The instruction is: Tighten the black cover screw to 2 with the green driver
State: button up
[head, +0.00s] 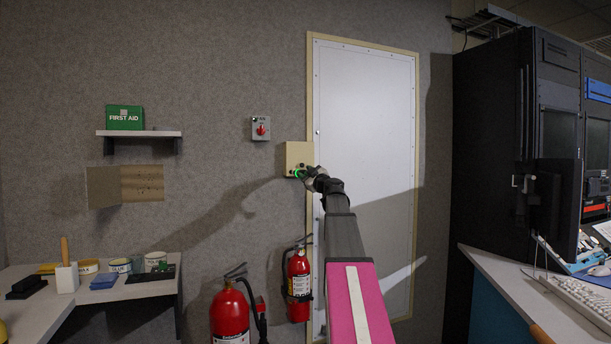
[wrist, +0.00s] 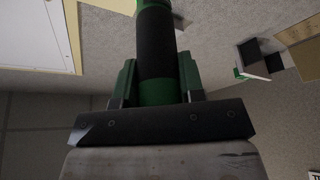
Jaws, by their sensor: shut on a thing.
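A cream box (head: 299,153) is fixed to the grey wall, left of the white door. Small dark details show on its lower face, but I cannot make out the black cover screw or its scale marks. My gripper (head: 309,178) is at the lower part of this box and covers some of it. In the wrist view my gripper (wrist: 158,82) is shut on the green driver (wrist: 157,50), which has a black band around its handle. The driver's tip is out of view there, so I cannot tell whether it touches the screw.
A switch box with a red knob (head: 261,130) is on the wall to the left. A shelf holds a first aid box (head: 125,117). A desk (head: 530,303) and dark cabinets are right.

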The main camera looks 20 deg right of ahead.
jog(key=s, duration=0.3)
jog(key=shift+s+d, duration=0.1)
jog(key=shift+s, duration=0.2)
jog(key=shift+d, duration=0.1)
dwell(1.0)
